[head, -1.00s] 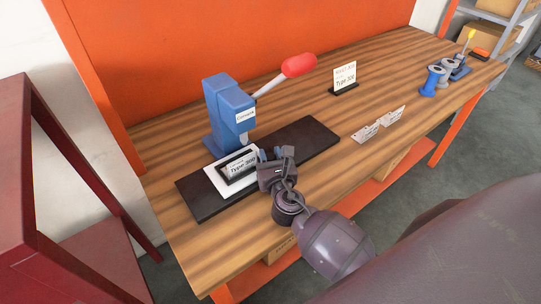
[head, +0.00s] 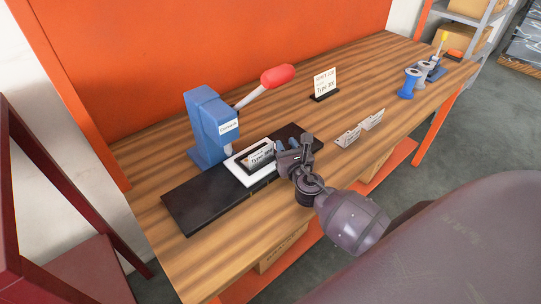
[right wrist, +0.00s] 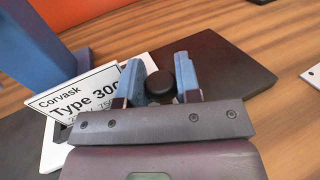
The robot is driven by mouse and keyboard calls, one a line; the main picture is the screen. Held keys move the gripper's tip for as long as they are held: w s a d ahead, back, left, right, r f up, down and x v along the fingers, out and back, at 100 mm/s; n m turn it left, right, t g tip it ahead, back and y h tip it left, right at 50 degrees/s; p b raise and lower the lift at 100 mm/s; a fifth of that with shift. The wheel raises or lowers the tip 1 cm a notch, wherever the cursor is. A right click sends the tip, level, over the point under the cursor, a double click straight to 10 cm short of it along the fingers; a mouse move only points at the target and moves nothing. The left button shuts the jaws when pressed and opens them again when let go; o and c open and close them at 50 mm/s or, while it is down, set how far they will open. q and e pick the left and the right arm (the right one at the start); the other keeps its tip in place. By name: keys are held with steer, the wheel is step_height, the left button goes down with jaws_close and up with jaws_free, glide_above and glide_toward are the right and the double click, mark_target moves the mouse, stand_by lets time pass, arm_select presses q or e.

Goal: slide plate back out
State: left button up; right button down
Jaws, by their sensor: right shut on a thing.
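The white sliding plate (head: 236,172) lies on the long black base (head: 205,201), to the right of the blue press's (head: 203,120) ram. A label plate reading "Corvask Type 300" (head: 262,155) sits in its dark recess; it also shows large in the right wrist view (right wrist: 88,101). My right gripper (head: 287,146) is at the right end of the sliding plate. In the right wrist view its blue fingers (right wrist: 165,78) are shut around a black round knob (right wrist: 185,72). My left gripper is not in view.
The press's red-handled lever (head: 278,75) points up and right. The left part of the black base is bare.

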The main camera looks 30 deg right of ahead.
steer(key=shift+w+d, duration=0.2)
steer(key=shift+d, duration=1.05)
steer(key=shift+w+d, duration=0.15)
steer(key=shift+d, duration=1.1)
steer(key=c, duration=1.2)
jaws_free()
steer(key=shift+d, duration=0.15)
steer(key=shift+o, duration=0.2)
steer(key=shift+s, duration=0.1)
steer(key=shift+s, duration=0.3)
steer(key=v, duration=1)
steer(key=shift+a+b, duration=0.2)
steer(key=shift+b, duration=0.2)
